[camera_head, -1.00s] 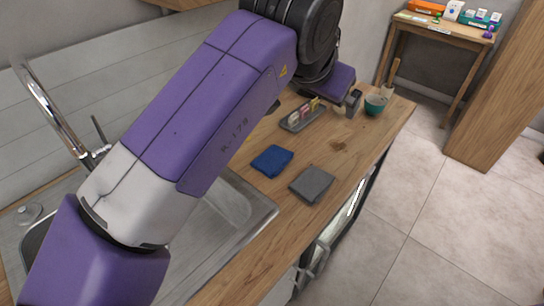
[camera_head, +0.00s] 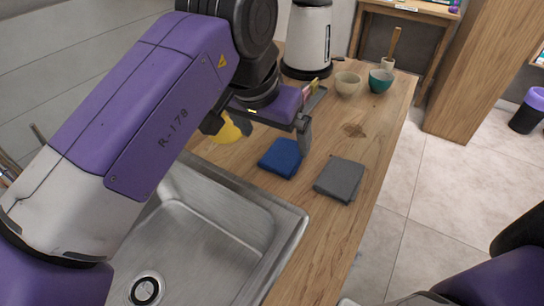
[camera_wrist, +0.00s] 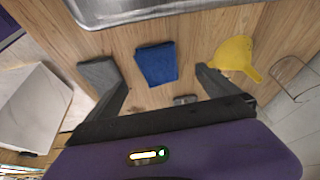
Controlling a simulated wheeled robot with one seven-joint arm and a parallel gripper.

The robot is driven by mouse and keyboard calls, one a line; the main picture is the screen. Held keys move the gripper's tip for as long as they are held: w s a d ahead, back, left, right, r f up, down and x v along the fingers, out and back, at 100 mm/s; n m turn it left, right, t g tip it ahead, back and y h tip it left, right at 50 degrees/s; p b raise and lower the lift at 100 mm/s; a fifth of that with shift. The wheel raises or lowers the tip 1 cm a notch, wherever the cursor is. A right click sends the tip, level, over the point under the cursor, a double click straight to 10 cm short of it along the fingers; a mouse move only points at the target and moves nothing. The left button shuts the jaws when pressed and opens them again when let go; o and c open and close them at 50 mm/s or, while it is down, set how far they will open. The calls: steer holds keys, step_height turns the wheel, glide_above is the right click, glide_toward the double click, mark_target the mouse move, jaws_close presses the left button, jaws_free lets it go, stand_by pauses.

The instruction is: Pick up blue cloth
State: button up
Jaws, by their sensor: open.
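The blue cloth (camera_head: 281,158) lies folded flat on the wooden counter, just beyond the sink's corner. It also shows in the wrist view (camera_wrist: 157,64), between the two fingers in the picture. My gripper (camera_head: 258,132) is open and empty, its fingers spread wide, apart from the cloth and seemingly above the counter. In the wrist view my gripper (camera_wrist: 162,76) points toward the cloth's near edge.
A grey cloth (camera_head: 340,178) lies right of the blue one. A yellow funnel (camera_head: 237,127) is partly hidden behind my gripper. A steel sink (camera_head: 215,215) is in front. Two bowls (camera_head: 347,84) (camera_head: 381,81) and a kettle (camera_head: 307,42) stand farther back.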

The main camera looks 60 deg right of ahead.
mark_target(284, 153)
steer(key=x, duration=0.5)
steer(key=b+x, duration=0.1)
steer(key=x, duration=0.1)
steer(key=shift+s+d+f, duration=0.15)
steer(key=shift+s+d, duration=0.05)
steer(key=shift+d, duration=0.2)
steer(key=c, duration=1.4)
